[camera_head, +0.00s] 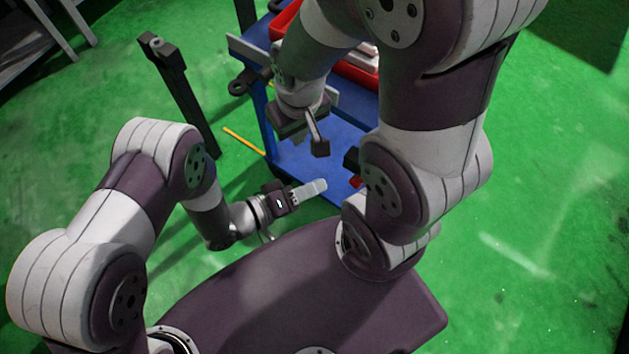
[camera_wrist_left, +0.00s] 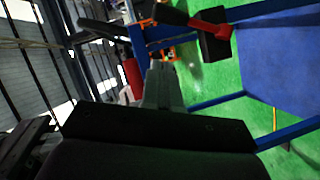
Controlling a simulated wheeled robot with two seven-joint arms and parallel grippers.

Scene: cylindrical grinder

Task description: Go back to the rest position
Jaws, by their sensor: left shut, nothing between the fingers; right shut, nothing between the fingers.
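My left gripper (camera_head: 314,188) is low in the head view, in front of the blue cart, with its pale fingers together and nothing held. Its fingers also show in the left wrist view (camera_wrist_left: 162,85), closed and empty. My right gripper (camera_head: 319,147) hangs higher up in the head view, over the cart's lower shelf, with its dark fingertips together and empty. Part of my right arm hides the right side of the cart.
A blue cart (camera_head: 292,160) stands ahead, with a red tray (camera_head: 352,72) on top. A dark post (camera_head: 180,88) stands left of it. A yellow bar (camera_head: 243,141) is beside the cart. Green floor (camera_head: 560,180) is clear at right.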

